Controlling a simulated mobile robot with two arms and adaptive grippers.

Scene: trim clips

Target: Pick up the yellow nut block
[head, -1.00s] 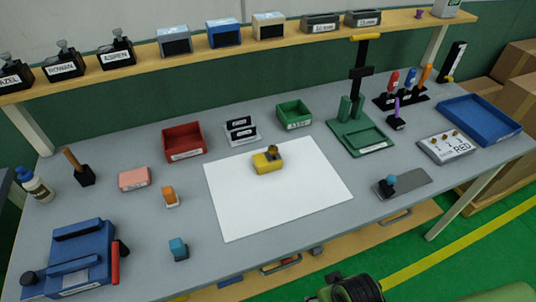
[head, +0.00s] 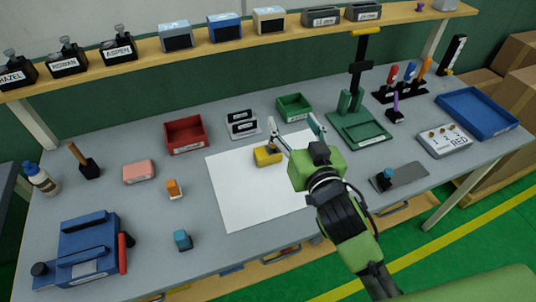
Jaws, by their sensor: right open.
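The yellow nut block (head: 267,155) sits on the white sheet (head: 240,195) in the middle of the bench. Its top is partly hidden behind my right gripper. My right gripper (head: 298,130) is open, with one finger close to the block's right side and the other farther right. Its green arm comes in from the lower right and covers the right part of the sheet. I cannot tell whether the near finger touches the block. My left gripper is not in view.
A red bin (head: 186,134), a black-labelled holder (head: 242,124) and a green bin (head: 294,107) stand behind the sheet. A green press stand (head: 360,128) is to the right. An orange block (head: 174,189) and a teal block (head: 182,240) lie left of the sheet.

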